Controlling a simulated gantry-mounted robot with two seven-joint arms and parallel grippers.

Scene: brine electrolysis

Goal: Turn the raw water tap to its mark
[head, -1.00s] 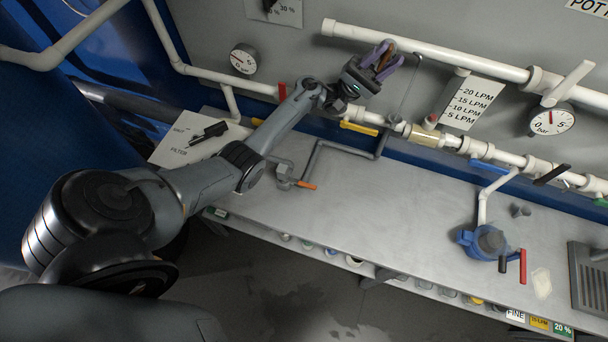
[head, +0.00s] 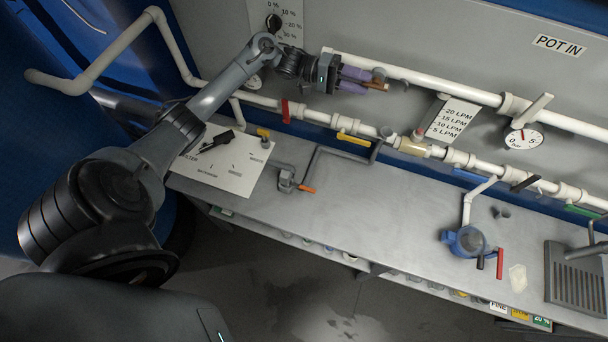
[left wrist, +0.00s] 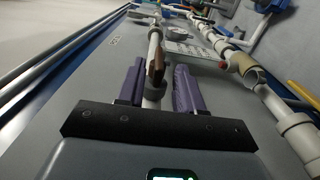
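A brown lever handle (head: 376,86) shows at the upper white pipe in the head view; I cannot tell for certain that it is the raw water tap. My left gripper (head: 364,80) has purple fingers and points right along that pipe. In the left wrist view the brown handle (left wrist: 156,66) stands between the two fingers, with a gap on each side, so the left gripper (left wrist: 158,82) is open around it. The fingers hide part of the handle in the head view, and I cannot make out its mark. My right gripper is not in view.
The upper pipe (head: 440,83) runs close to the fingers. A lower pipe carries a red lever (head: 285,110) and a yellow lever (head: 353,140). An LPM scale plate (head: 456,122) and a gauge (head: 523,139) are to the right. The bench top (head: 400,205) is mostly clear.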

